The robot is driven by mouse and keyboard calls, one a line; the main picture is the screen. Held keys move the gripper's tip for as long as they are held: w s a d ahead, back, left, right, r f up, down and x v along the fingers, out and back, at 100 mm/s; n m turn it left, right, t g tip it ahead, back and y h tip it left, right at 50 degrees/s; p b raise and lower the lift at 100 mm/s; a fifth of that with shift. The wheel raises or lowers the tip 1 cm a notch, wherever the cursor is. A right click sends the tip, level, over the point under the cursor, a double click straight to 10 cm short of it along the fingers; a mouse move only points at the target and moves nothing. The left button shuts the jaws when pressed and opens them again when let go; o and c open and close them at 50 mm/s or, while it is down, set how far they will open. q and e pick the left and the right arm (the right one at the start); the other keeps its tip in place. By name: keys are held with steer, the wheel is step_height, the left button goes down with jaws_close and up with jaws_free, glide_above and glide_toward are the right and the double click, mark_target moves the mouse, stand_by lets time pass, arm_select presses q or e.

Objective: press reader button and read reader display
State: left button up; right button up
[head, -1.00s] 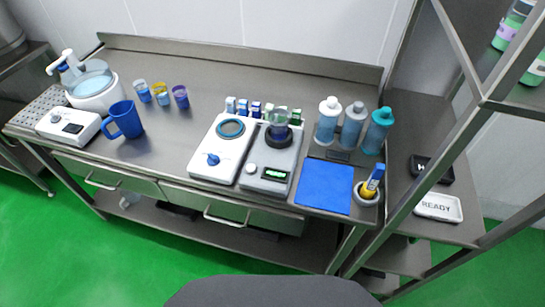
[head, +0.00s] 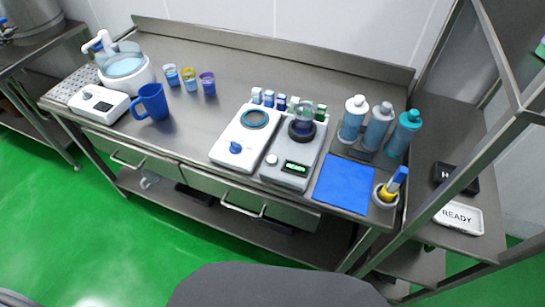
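A grey-white reader (head: 293,150) stands on the steel table, right of the middle. Its small display (head: 296,168) is dark with lit green characters, too small to read. A round white button (head: 272,159) is on its front left. A clear cup (head: 304,114) sits in a dark ring on top of the reader. A second white unit (head: 240,138) with a blue knob and a ring on top stands just left of it. Neither gripper shows in the head view.
A blue mug (head: 152,102), small cups (head: 189,79) and a white pump tub (head: 125,68) stand to the left. Bottles (head: 378,127), a blue mat (head: 344,184) and a grey pot (head: 385,195) are right. Small vials (head: 281,102) line up behind the units. A READY sign (head: 459,217) lies on the right shelf.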

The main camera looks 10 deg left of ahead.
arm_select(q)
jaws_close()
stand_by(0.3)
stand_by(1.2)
